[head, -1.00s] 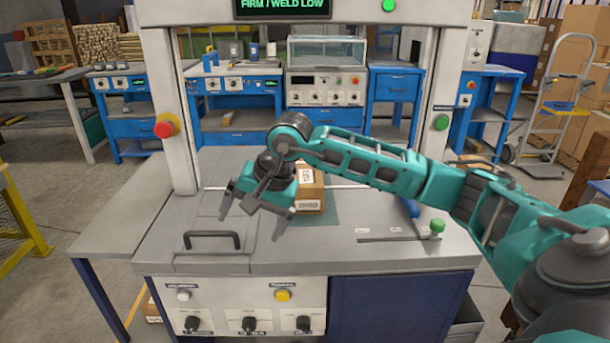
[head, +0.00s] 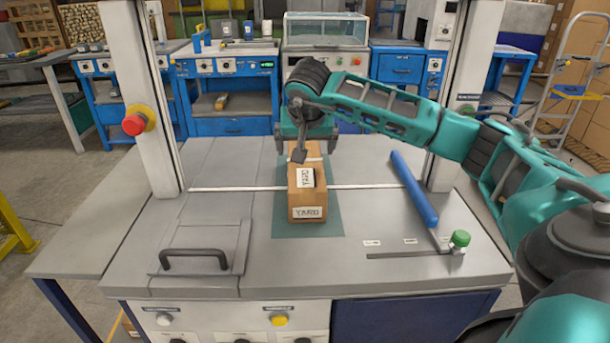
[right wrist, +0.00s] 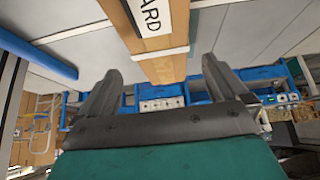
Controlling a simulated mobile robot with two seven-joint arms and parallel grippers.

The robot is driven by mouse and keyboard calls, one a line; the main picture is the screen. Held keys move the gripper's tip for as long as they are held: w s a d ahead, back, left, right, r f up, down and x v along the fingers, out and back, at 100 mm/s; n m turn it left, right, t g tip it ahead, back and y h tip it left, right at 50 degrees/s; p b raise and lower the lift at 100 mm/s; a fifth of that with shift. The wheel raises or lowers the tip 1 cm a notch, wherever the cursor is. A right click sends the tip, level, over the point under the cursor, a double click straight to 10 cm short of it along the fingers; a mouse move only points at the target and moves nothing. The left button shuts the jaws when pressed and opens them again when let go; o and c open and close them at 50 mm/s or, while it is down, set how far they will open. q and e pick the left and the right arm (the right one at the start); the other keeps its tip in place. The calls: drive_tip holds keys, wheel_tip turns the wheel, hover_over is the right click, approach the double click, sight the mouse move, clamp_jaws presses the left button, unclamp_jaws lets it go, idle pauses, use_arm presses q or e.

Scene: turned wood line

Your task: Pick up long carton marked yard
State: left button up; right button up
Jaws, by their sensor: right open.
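The long brown carton (head: 307,196) lies lengthwise on a dark green mat (head: 325,226) on the grey bench top. White labels on its near end and top read YARD. My right gripper (head: 309,150) is above the carton's far end, fingers pointing down, and hides part of it. In the right wrist view the open fingers (right wrist: 163,78) stand on either side of the carton's line (right wrist: 155,42), with nothing gripped. I cannot tell how high above it they are. My left gripper is not in view.
White machine posts stand left (head: 148,110) and right of the bench top. A black handle (head: 194,254) rises at front left. The bench between handle and mat is clear.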

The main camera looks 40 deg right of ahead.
drive_tip(key=b+x, duration=0.1)
drive_tip(key=x, duration=0.6)
drive_tip(key=shift+w+d+f, duration=0.1)
drive_tip(key=shift+d+f, duration=0.05)
drive_tip(key=shift+f, duration=0.15)
drive_tip(key=shift+c, duration=0.2)
drive_tip(key=shift+r, duration=0.15)
drive_tip(key=c, duration=1.2)
